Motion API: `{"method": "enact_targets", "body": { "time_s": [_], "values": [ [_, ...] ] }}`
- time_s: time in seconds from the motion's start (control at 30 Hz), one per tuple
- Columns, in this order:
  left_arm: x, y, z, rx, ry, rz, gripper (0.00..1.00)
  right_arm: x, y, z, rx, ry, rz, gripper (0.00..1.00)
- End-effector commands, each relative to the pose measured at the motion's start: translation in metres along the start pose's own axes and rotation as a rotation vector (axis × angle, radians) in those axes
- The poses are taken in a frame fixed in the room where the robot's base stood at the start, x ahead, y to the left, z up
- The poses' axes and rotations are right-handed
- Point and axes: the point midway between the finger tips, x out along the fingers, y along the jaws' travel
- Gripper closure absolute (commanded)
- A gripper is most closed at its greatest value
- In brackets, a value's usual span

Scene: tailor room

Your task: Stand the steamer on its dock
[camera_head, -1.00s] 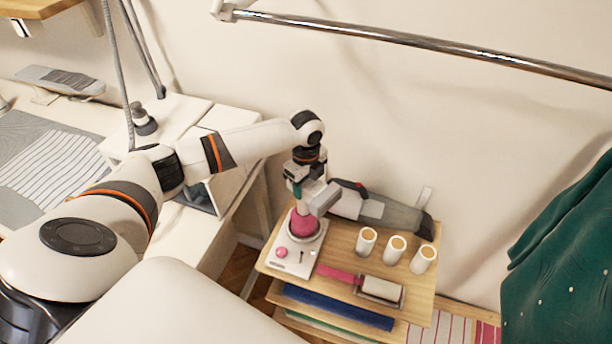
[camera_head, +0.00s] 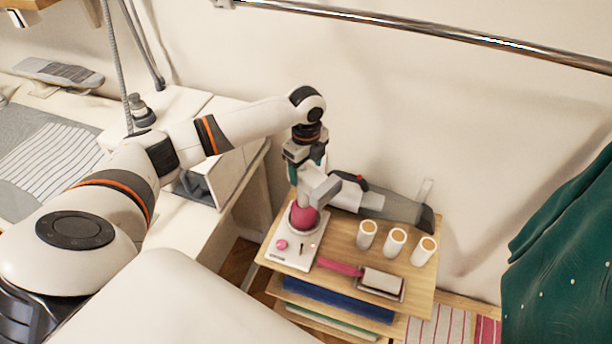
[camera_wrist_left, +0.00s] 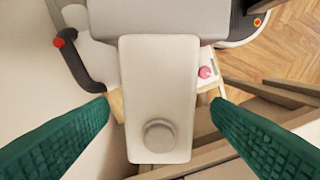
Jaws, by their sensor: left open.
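The steamer has a white-grey head (camera_head: 322,190) and a pink lower part (camera_head: 303,218). It stands upright on its dock, a white plate (camera_head: 287,252) with a pink knob, on the small wooden shelf unit. The pink part sits at the dock's dark ring; how it is seated there is partly hidden. My left gripper (camera_head: 306,172) is open, pointing down just above the steamer. In the left wrist view the steamer's pale head (camera_wrist_left: 158,85) lies between the two green finger pads, with gaps on both sides. The right gripper is out of view.
A grey handheld vacuum (camera_head: 395,208) lies behind the dock. A white table is at left, green cloth (camera_head: 565,260) at far right.

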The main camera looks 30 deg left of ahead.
Motion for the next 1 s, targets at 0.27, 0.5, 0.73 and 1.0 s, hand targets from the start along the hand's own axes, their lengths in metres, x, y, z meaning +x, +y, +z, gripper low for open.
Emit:
{"method": "enact_targets", "body": {
  "time_s": [0.27, 0.5, 0.73, 1.0],
  "values": [
    [-0.058, 0.001, 0.000, 0.001, 0.001, 0.005, 0.27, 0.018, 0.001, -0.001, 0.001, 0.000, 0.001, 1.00],
    [-0.083, 0.000, 0.000, 0.000, 0.000, 0.002, 0.27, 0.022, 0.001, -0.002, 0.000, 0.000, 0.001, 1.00],
    [-0.085, 0.000, 0.000, -0.001, 0.000, 0.000, 0.27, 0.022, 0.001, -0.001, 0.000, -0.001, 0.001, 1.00],
    [-0.074, -0.002, 0.011, -0.005, -0.002, 0.001, 0.27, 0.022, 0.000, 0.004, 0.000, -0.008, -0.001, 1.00]
  ]
}}
